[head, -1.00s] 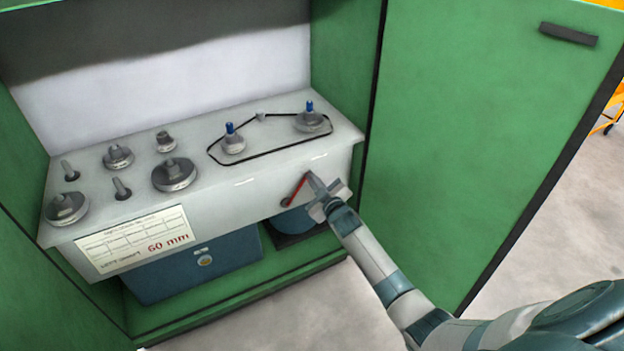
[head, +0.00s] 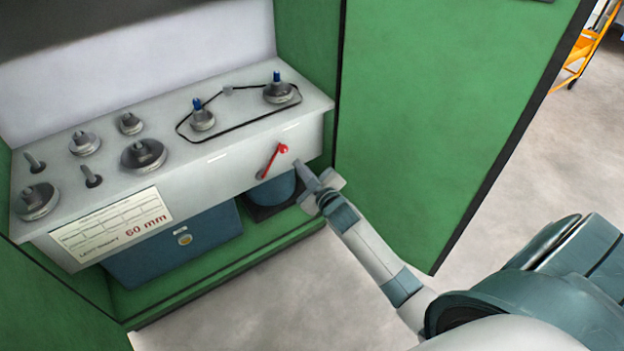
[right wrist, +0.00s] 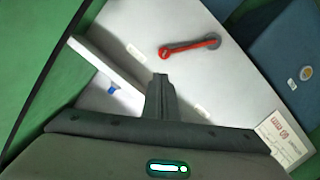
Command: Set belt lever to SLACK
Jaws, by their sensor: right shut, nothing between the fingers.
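The red belt lever (head: 272,161) is on the front face of the grey bench (head: 228,172), slanting down and left from its round upper end. It also shows in the right wrist view (right wrist: 192,47), with a dark grey shape along it. My right gripper (head: 303,172) is shut and empty, just right of the lever and apart from it in the head view. Its closed fingers (right wrist: 160,80) point toward the panel below the lever in the right wrist view. Lettering by the lever is too small to read. My left gripper is not in view.
A black belt (head: 240,126) loops around two blue-tipped spindles on the bench top. Several grey pulleys (head: 144,155) stand at left. A card (head: 110,228) reads 60 mm. A blue box (head: 175,243) sits below.

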